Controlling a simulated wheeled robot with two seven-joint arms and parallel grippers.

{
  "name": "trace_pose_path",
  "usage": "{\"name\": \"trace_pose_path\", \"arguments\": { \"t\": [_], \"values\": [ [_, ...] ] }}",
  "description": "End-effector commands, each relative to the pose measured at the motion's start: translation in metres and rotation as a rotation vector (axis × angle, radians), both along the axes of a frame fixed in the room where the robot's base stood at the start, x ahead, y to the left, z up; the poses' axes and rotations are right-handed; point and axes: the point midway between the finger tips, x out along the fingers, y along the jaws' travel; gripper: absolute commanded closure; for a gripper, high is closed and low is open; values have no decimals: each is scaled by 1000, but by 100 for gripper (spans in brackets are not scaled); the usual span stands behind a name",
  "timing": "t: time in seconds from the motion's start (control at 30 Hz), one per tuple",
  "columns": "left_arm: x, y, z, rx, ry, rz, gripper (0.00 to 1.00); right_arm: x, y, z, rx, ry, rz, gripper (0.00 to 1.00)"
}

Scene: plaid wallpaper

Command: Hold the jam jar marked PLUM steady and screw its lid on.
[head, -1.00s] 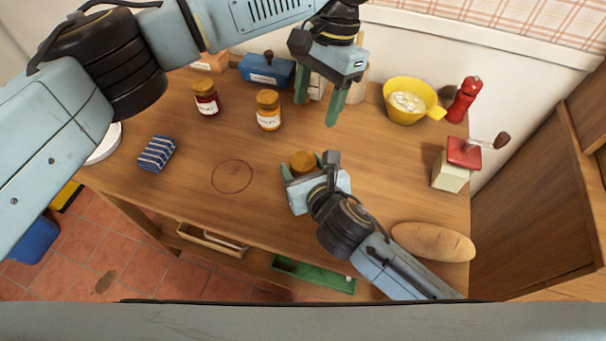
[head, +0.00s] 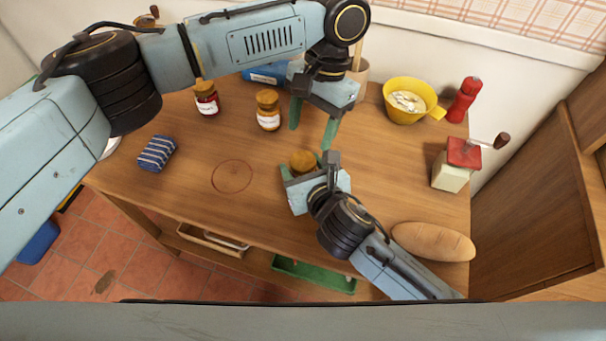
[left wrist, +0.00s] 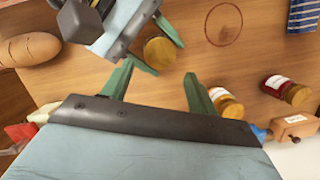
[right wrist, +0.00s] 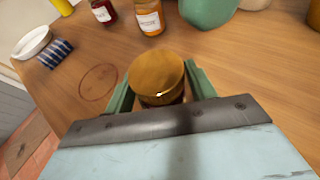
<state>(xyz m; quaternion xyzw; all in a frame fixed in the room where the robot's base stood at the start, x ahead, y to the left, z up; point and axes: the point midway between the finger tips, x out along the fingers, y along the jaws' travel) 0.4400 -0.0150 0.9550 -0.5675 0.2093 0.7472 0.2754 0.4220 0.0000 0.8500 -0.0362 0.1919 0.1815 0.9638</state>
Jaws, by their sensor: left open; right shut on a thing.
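A jar with a round golden lid on top (head: 303,161) stands near the middle of the table. My right gripper (head: 308,171) is shut on the jar's sides below the lid. In the right wrist view the lid (right wrist: 157,74) covers most of the jar, and a dark strip of its body (right wrist: 162,100) shows beneath. Its label is hidden, and I cannot tell how tightly the lid sits. My left gripper (head: 310,138) is open and empty, pointing down just behind and above the jar. In the left wrist view the lid (left wrist: 160,51) is beyond its fingertips.
A red jar (head: 206,98) and an orange jar (head: 268,112), both lidded and labelled, stand behind left. A striped cloth (head: 156,153), a yellow bowl (head: 404,100), a red mill (head: 463,100), a grinder (head: 452,170) and a loaf (head: 433,242) surround clear wood with a ring stain (head: 232,176).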

Motion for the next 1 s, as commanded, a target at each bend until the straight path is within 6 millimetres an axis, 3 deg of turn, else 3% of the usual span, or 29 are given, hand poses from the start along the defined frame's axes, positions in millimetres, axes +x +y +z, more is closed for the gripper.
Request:
{"name": "trace_pose_path", "arguments": {
  "t": [0.1, 0.33, 0.77, 1.0],
  "values": [
    [-5, 5, -23, 3, 1, 1, 41, 0, 0, -1, 0, 1, 0, 100],
    [-11, 9, -52, 1, -1, 0, 41, 0, 0, -1, 0, 1, 0, 100],
    [-13, 11, -61, -1, -1, 0, 41, 0, 0, -1, -1, 2, 0, 100],
    [-13, 11, -61, -1, -1, 0, 68, 0, 0, -1, -1, 2, 0, 100]
  ]
}}
